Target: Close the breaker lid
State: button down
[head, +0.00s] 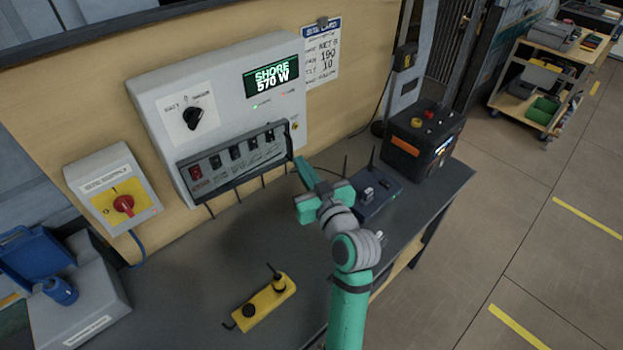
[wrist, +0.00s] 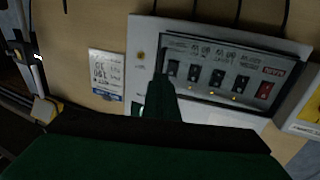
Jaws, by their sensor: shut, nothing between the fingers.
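The breaker lid (head: 289,136) is a dark-framed, see-through cover over a row of breaker switches (head: 236,153) on the light grey wall box. It lies over or close to the switches; I cannot tell whether it is fully shut. Its frame also shows in the wrist view (wrist: 228,102), where the box appears upside down. My gripper (head: 301,168) is shut and empty, just right of the lid's lower right corner; contact is unclear. In the wrist view my gripper's finger (wrist: 160,92) overlaps the frame's corner.
The box also carries a rotary knob (head: 193,117) and a green display (head: 272,77). A blue device with antennas (head: 372,195) stands beside my gripper. A black power unit (head: 424,135) is further right. A yellow remote (head: 262,300) lies on the dark bench, whose middle is clear.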

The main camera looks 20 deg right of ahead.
aim_at(292, 151)
jog(key=shift+w+a, duration=0.1)
jog(key=shift+w, duration=1.3)
jog(key=w, duration=0.3)
jog(key=shift+w+a, duration=0.1)
jog(key=shift+w, duration=0.1)
jog(key=shift+s, duration=0.15)
